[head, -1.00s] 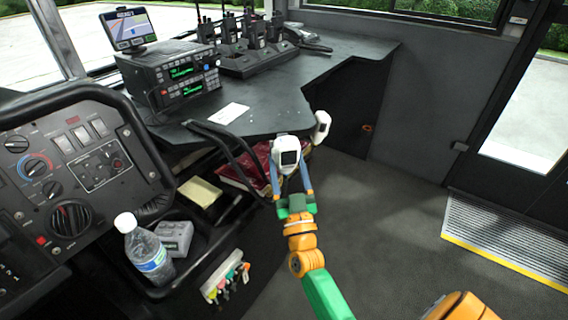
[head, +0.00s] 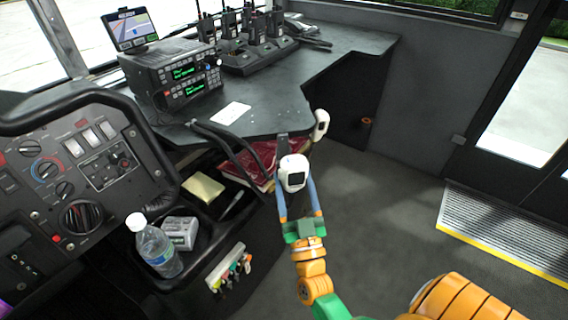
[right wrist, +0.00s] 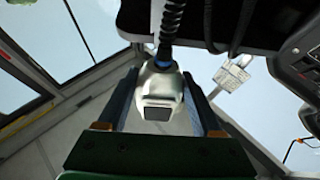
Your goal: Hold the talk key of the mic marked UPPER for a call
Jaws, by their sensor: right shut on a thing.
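My right gripper (head: 299,196) is shut on a white hand mic with a dark square face (head: 293,173), held just off the near edge of the desk. In the right wrist view the mic (right wrist: 160,95) sits between the two fingers, with a dark coiled cord (right wrist: 171,22) running up from it. A second white mic (head: 321,124) is at the desk's corner, to the right and behind. I cannot read a marking on either mic. The two-tier radio (head: 185,80) on the desk has lit green displays. My left gripper is not in view.
Handheld radios stand in a charger (head: 258,62) at the desk's back. A dark bracket (head: 283,146) shows at the desk edge behind the held mic. A bottle (head: 155,249) and grey box (head: 180,232) sit in the tray at left. The floor (head: 385,215) to the right is clear.

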